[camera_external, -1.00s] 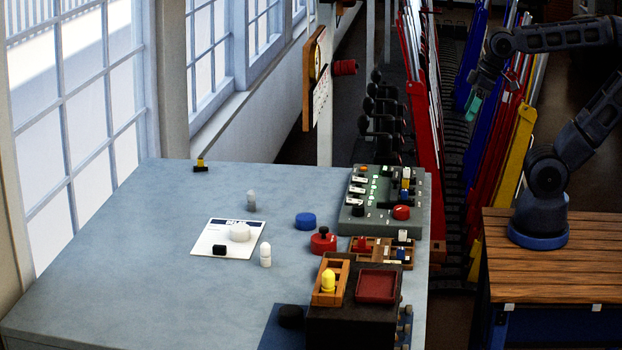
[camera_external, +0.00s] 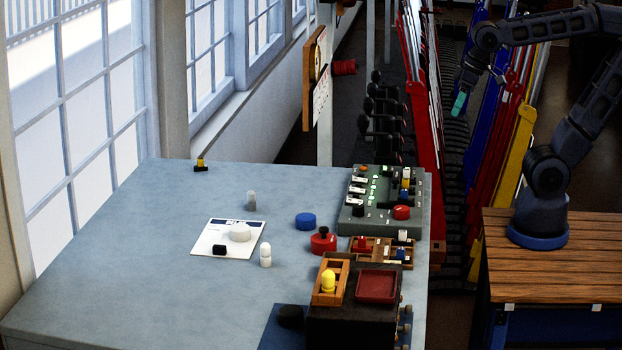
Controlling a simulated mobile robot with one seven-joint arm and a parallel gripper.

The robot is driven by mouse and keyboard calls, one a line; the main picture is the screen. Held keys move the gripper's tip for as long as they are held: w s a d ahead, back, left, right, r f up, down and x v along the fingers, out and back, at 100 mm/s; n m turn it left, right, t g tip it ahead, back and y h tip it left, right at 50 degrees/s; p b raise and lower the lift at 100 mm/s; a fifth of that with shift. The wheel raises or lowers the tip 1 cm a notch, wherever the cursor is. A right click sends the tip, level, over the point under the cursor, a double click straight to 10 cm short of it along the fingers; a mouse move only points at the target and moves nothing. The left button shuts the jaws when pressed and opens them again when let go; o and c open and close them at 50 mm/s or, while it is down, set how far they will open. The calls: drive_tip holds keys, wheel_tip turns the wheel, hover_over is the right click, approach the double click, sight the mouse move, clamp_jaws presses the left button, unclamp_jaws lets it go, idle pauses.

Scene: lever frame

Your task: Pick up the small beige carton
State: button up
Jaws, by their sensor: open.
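I cannot make out a beige carton for certain in the external view. Small pale things on the grey table (camera_external: 120,270) are a greyish upright piece (camera_external: 251,201), a white bottle-like piece (camera_external: 265,255) and a white round piece (camera_external: 239,233) on a printed sheet. My gripper (camera_external: 460,104), with a teal tip, hangs in the air at the upper right, beyond the table's right edge and well away from these things. It is open, and I see nothing held in it.
A green control panel (camera_external: 381,202) with knobs, a blue disc (camera_external: 305,221), a red knob (camera_external: 323,242) and a dark box with a red tray (camera_external: 377,286) crowd the table's right side. Red levers (camera_external: 418,130) stand behind. The table's left part is clear.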

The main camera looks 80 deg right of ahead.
drive_tip(key=w+a+f+m+g, duration=0.1)
drive_tip(key=w+a+m, duration=0.3)
drive_tip(key=w+a, duration=0.55)
drive_tip(key=w+a+f+m+g, duration=0.2)
drive_tip(key=w+a+m, duration=0.35)
drive_tip(key=a, duration=0.75)
drive_tip(key=a+f+m, duration=0.2)
drive_tip(key=a+f, duration=0.1)
drive_tip(key=a, duration=0.5)
drive_tip(key=a+f+m, duration=0.2)
drive_tip(key=a+f, duration=0.2)
drive_tip(key=a, duration=0.5)
drive_tip(key=a+f+m+g, duration=0.1)
drive_tip(key=a+f, duration=0.3)
drive_tip(key=a, duration=0.4)
drive_tip(key=shift+w+a+f+m, duration=0.1)
drive_tip(key=shift+a+f+m, duration=0.15)
drive_tip(key=shift+a+m, duration=0.25)
drive_tip(key=shift+f, duration=0.35)
wheel_tip(320, 180, down, 5)
drive_tip(key=shift+r, duration=0.1)
drive_tip(key=shift+s+d+f, duration=0.1)
drive_tip(key=shift+f, duration=1.25)
drive_tip(key=shift+s+d+f, duration=0.1)
drive_tip(key=shift+f, duration=1.25)
drive_tip(key=c, duration=1.1)
drive_tip(key=shift+r, duration=0.1)
